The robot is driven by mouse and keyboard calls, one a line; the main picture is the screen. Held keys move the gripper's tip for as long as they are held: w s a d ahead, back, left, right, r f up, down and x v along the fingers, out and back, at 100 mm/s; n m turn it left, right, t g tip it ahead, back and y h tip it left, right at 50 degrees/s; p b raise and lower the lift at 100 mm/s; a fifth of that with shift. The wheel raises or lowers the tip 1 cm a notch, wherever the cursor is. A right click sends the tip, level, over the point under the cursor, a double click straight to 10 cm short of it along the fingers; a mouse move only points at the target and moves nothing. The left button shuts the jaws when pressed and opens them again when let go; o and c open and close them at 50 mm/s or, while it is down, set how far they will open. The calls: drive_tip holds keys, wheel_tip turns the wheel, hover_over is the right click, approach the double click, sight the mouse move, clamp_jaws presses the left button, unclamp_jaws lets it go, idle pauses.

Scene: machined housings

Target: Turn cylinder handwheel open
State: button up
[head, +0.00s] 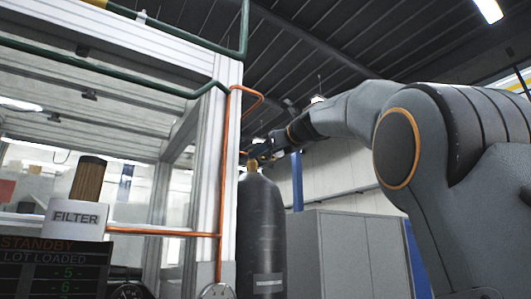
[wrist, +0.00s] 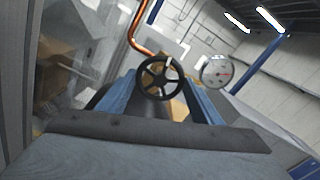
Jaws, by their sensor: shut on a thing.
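A dark grey gas cylinder (head: 262,230) stands upright beside the white frame post in the head view, with a brass valve at its top. The black spoked handwheel (wrist: 160,77) shows in the wrist view, between the two blue fingers of my gripper (wrist: 161,88). My gripper (head: 262,153) is at the cylinder's top in the head view, where it hides most of the valve. It is shut on the handwheel. A round pressure gauge (wrist: 217,71) with a red needle sits just right of the handwheel.
An orange pipe (head: 221,180) runs along the white post (head: 223,120) left of the cylinder, close to my gripper. Grey cabinets (head: 350,255) stand behind to the right. A glazed enclosure with a filter canister (head: 77,219) and a status screen (head: 50,268) fills the left.

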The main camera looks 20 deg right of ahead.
drive_tip(key=n+b, duration=0.7)
drive_tip(key=n, duration=2.5)
drive_tip(key=shift+n, duration=0.4)
drive_tip(key=shift+r, duration=0.1)
drive_tip(key=o, duration=1.1)
drive_tip(key=shift+c, duration=0.2)
